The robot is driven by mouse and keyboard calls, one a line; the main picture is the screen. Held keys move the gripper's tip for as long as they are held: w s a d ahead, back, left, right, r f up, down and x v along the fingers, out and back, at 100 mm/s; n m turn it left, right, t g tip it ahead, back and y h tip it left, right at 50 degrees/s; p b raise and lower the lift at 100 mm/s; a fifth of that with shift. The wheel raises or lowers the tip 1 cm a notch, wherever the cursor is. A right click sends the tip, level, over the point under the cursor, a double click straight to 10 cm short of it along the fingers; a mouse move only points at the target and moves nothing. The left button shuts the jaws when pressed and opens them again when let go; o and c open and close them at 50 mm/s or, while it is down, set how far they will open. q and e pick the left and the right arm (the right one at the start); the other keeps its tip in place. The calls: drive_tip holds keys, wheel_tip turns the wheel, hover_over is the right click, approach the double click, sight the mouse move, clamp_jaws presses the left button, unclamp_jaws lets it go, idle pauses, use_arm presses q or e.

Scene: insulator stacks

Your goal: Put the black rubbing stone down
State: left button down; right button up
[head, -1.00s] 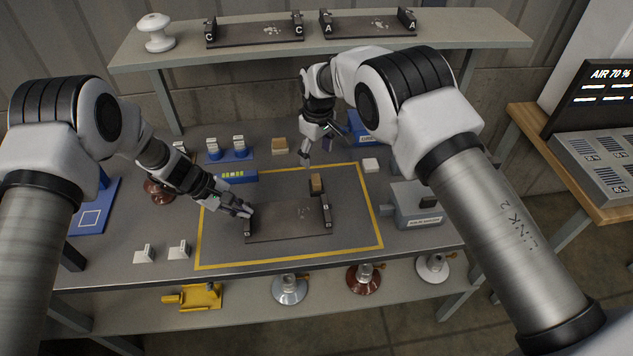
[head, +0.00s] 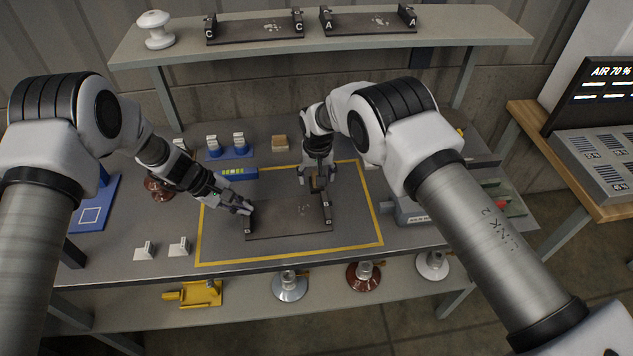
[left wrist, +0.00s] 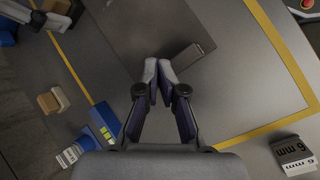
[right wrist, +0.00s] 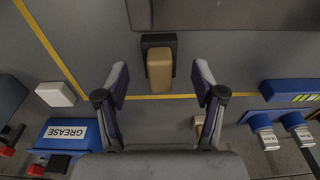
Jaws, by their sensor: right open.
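The black rubbing stone (head: 318,184), a black block with a tan wooden top, sits by the back right corner of the dark plate (head: 285,220). In the right wrist view the stone (right wrist: 159,68) lies ahead, between and beyond the spread fingertips. My right gripper (right wrist: 160,75) is open and empty, above and behind the stone; it also shows in the head view (head: 318,172). My left gripper (head: 246,208) is at the plate's left end bracket. In the left wrist view its fingertips (left wrist: 158,68) are nearly together beside the bracket (left wrist: 188,60); a grip on it cannot be made out.
A yellow line (head: 372,210) frames the plate's area. A tan block (head: 280,143) and a blue holder (head: 236,154) stand behind it. A white block (right wrist: 55,94) and a blue grease box (right wrist: 68,132) are near my right gripper. Small grey blocks (head: 179,247) lie front left.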

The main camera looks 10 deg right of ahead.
drive_tip(key=shift+w+f, duration=0.15)
drive_tip(key=shift+f, duration=0.75)
clamp_jaws()
drive_tip(key=shift+r, duration=0.1)
wheel_tip(320, 180, up, 10)
drive_tip(key=shift+f, duration=0.1)
drive_tip(key=shift+d+f, duration=0.1)
drive_tip(key=shift+f, duration=0.15)
drive_tip(key=s+d, duration=0.3)
drive_tip(key=d, duration=0.3)
wheel_tip(320, 180, down, 9)
